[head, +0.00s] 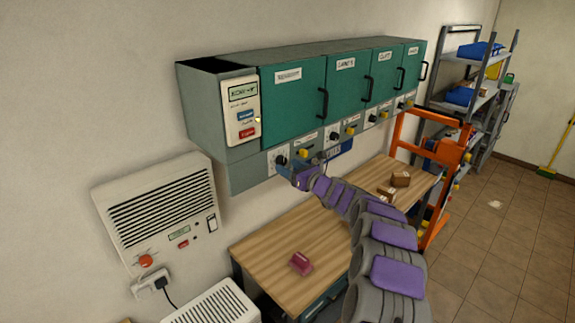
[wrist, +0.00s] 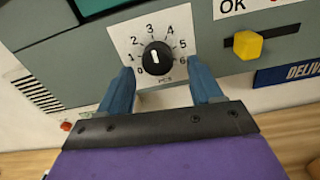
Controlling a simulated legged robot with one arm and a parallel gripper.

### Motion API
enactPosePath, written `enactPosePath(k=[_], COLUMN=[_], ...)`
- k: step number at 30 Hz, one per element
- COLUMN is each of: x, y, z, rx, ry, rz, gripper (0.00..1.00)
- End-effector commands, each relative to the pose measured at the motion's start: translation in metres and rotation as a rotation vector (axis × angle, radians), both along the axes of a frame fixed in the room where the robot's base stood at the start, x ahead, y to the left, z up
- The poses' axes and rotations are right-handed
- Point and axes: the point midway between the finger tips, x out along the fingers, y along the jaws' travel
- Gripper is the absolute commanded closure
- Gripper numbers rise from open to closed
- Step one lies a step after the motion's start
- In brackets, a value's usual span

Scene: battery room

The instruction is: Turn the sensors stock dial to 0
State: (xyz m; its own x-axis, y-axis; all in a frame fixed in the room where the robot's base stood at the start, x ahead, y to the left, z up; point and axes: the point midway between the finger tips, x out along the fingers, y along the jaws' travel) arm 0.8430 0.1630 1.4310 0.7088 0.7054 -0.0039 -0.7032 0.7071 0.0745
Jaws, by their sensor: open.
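A black stock dial (wrist: 157,58) sits on a white plate numbered 0 to 6 in the wrist view. Its white pointer mark points roughly up, near the 3. In the head view this dial (head: 281,160) is the leftmost one under the teal cabinets. The label on the door above it (head: 288,76) is too small to read surely. My gripper (wrist: 158,78) is open, its two blue fingers apart just below the dial, one to each side. It does not hold the dial. The gripper also shows in the head view (head: 297,173), close to the panel.
A yellow knob (wrist: 247,45) sits right of the dial, above a blue sign (wrist: 290,72). More dials and yellow knobs line the panel to the right. A wooden bench (head: 285,235) below bears a dark pink block (head: 301,263) and small boxes (head: 400,179). An orange frame (head: 466,155) stands right.

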Motion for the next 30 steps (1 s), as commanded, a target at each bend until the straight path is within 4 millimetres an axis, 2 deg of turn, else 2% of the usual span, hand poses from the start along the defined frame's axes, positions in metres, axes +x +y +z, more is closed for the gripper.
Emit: enactPosePath(k=[6,15,30], x=[0.0070,0.0078,0.0079], y=[0.0090,0.0098,0.0094], z=[0.0008,0.0006,0.0004], rx=[0.002,0.002,0.002], ry=[0.000,-0.001,-0.001], rz=[0.002,0.002,0.002], gripper=[0.35,0.35,0.83])
